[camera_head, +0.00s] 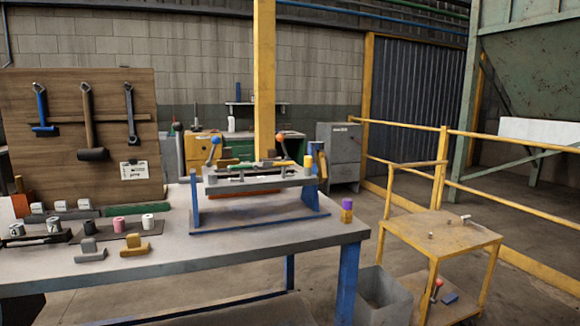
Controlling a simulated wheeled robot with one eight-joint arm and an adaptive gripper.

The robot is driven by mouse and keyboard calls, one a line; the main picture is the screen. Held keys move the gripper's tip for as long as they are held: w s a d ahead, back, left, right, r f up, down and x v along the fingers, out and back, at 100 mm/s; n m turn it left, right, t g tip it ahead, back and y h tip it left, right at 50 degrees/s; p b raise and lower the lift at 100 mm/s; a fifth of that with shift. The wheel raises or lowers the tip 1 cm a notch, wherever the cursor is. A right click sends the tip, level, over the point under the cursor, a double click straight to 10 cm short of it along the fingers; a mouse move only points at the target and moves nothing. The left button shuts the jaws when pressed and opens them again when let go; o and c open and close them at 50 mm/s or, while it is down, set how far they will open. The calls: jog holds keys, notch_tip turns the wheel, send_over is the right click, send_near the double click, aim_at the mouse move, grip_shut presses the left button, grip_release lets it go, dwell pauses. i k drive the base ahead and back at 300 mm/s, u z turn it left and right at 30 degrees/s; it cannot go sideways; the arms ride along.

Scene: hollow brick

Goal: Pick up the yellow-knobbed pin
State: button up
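A fixture (258,181) with a grey bar on blue legs stands on the grey workbench (230,262). Near the bench's right corner stands a small purple-topped piece with a yellowish-brown base (347,214). My gripper is not in view.
A blue-ball lever (215,141) and an orange-ball lever (282,138) rise by the fixture. Small spools and blocks (118,225) lie at the bench's left, before a wooden tool board (85,130). A yellow cart (440,235), railings (400,124) and a grey bin (384,298) are at right.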

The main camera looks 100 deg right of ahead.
aim_at(308, 160)
jog(key=z, duration=4.35)
jog(key=k, duration=1.2)
jog(key=z, duration=0.5)
jog(key=i, duration=1.1)
jog(key=z, duration=0.15)
